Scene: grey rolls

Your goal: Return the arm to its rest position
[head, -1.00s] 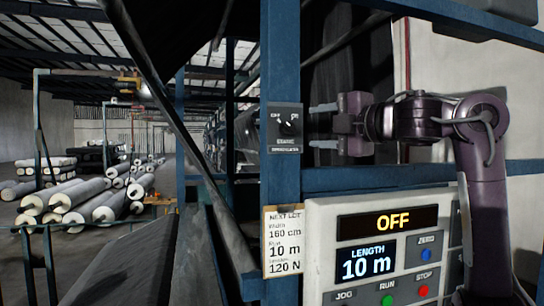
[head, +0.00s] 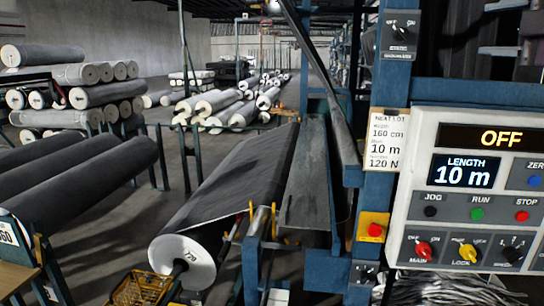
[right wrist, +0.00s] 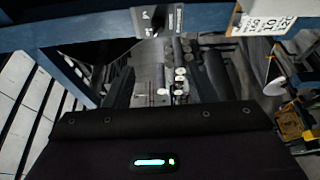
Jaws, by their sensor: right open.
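My right gripper (head: 492,37) is at the upper right edge of the head view, with its two grey fingers apart and nothing between them. Its fingers point left toward the static switch (head: 400,35) on the blue post, with a clear gap between. Most of my right arm is outside the head view. In the right wrist view a dark housing of mine with a small lit strip fills the bottom, and the fingers do not show there. My left gripper is not in view.
A control panel (head: 470,190) reading OFF and LENGTH 10 m stands at the right, beside a lot card (head: 386,140). A blue post (head: 374,190) carries a yellow box with a red button (head: 374,228). A large grey roll (head: 230,185) lies at centre, other rolls (head: 75,180) at left.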

